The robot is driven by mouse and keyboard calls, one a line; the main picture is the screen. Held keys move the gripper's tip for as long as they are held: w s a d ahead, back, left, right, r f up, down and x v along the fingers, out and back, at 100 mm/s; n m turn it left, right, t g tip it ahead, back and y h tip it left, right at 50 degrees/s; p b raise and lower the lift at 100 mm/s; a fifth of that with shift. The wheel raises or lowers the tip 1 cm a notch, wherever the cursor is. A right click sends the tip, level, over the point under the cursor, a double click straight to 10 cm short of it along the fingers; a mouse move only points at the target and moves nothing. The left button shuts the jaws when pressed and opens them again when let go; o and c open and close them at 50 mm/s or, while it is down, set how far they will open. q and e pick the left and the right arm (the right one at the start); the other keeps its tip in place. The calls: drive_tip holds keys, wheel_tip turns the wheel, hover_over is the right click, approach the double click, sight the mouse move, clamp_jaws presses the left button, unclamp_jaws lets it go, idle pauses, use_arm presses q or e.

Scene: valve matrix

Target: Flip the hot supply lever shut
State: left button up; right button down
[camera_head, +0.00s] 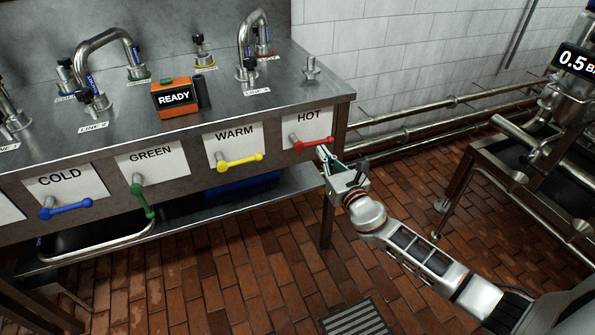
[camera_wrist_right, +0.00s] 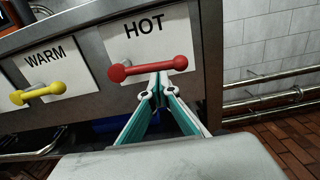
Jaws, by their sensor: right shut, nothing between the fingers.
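The red hot lever (camera_head: 312,144) is on the white HOT plate (camera_head: 300,122) at the right end of the bench front. Its handle lies roughly horizontal, with a ball at each end. It also shows in the right wrist view (camera_wrist_right: 150,68), where the handle tilts up slightly toward the right. My right gripper (camera_head: 324,152) is shut and empty at the right end of the red lever. In the right wrist view its fingertips (camera_wrist_right: 158,76) meet just below the handle's right half; I cannot tell whether they touch it. My left gripper is not in view.
The yellow warm lever (camera_head: 240,162) is next to it on the left, roughly horizontal. The green lever (camera_head: 143,200) hangs steeply down, and the blue cold lever (camera_head: 65,208) is roughly horizontal. An orange READY box (camera_head: 175,98) stands on the bench. A steel frame (camera_head: 470,165) stands at right.

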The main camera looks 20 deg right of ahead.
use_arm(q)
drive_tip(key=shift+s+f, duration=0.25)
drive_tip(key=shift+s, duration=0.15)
use_arm(e)
drive_tip(key=shift+r+n, duration=0.3)
drive_tip(key=shift+n, duration=0.1)
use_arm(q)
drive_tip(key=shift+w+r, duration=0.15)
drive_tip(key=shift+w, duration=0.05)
use_arm(e)
wheel_tip(320, 180, down, 6)
drive_tip(key=s+b, duration=0.1)
drive_tip(key=b, duration=0.3)
use_arm(q)
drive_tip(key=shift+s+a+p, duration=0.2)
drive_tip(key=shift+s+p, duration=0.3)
drive_tip(key=shift+p, duration=0.35)
use_arm(e)
drive_tip(key=s+r, duration=0.1)
drive_tip(key=s, duration=0.8)
drive_tip(key=shift+s+d+r, duration=0.25)
drive_tip(key=shift+s, duration=0.15)
